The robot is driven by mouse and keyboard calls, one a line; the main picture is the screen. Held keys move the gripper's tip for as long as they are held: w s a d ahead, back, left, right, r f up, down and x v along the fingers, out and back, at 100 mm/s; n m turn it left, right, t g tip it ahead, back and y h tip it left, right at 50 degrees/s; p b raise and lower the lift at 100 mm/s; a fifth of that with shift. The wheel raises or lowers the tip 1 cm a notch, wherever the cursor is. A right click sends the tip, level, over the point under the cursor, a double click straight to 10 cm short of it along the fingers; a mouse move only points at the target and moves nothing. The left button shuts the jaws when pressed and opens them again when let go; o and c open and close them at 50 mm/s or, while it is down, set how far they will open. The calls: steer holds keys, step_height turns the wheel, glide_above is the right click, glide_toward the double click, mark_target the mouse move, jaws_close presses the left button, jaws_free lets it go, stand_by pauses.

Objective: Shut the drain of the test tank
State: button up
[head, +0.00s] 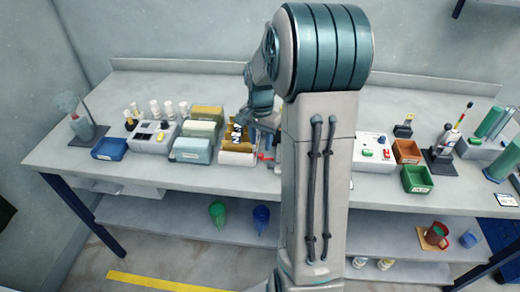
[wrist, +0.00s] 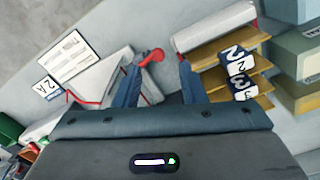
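A red lever-like piece (wrist: 152,57) with a rounded end shows in the wrist view, between and just beyond my fingertips. It looks like a drain handle, but I cannot tell whether it is open or shut. A pale grey body (wrist: 105,75) with thin red lines lies beside it, perhaps the test tank. In the head view a bit of red (head: 266,156) shows beside my arm, and my arm hides most of that spot. My gripper (wrist: 159,66) has its fingers apart, one on each side of the red piece, with no clear contact.
A yellowish slotted rack (wrist: 225,55) with tags 2 and 3 stands close to the right finger in the wrist view. On the bench are a blue bin (head: 109,149), a green bin (head: 416,180) and a white switch box (head: 372,160). Free bench lies at the front left.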

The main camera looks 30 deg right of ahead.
mark_target(261, 155)
steer(key=shift+s+f, duration=0.2)
steer(key=shift+f, duration=2.2)
jaws_close()
